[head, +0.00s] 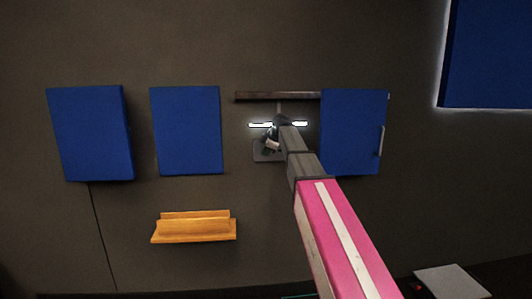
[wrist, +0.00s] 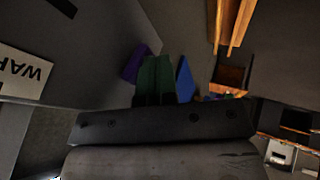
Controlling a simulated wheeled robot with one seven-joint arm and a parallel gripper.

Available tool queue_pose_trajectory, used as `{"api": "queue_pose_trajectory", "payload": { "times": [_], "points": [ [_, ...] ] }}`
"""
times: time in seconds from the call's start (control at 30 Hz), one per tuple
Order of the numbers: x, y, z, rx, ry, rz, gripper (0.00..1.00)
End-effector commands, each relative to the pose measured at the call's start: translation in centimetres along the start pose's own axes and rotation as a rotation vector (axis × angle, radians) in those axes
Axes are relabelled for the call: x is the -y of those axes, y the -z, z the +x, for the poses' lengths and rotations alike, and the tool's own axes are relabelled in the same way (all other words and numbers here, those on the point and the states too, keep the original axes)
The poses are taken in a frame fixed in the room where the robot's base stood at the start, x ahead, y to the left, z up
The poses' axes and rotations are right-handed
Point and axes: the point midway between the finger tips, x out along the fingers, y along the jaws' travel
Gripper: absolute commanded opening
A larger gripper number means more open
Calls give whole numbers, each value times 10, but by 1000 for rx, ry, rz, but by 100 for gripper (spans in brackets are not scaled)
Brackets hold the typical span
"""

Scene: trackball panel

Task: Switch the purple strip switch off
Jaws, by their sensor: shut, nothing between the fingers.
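In the wrist view, a purple piece (wrist: 137,63), which may be the purple strip switch, shows just left of my gripper's green fingers. My gripper (wrist: 157,60) is shut and empty, with its fingers close together beside the purple piece. I cannot tell whether they touch it. In the head view, my arm reaches to the wall, and my gripper (head: 272,140) is in front of a small grey plate (head: 260,156). My arm hides much of that plate, and no purple shows there. The switch's on or off state cannot be made out.
A bright white strip (head: 260,125) and a dark rail (head: 250,97) are on the wall near my gripper. Blue panels (head: 186,130) hang left of it, and a blue door with a handle (head: 352,130) is close on the right. A yellow shelf (head: 194,237) sits lower left.

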Motion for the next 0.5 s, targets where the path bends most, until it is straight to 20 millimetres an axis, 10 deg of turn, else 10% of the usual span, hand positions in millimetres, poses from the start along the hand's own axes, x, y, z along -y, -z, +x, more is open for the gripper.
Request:
{"api": "queue_pose_trajectory", "payload": {
  "times": [0.5],
  "points": [
    [-3, 0, 1, -11, -53, -20, 0]
  ]
}}
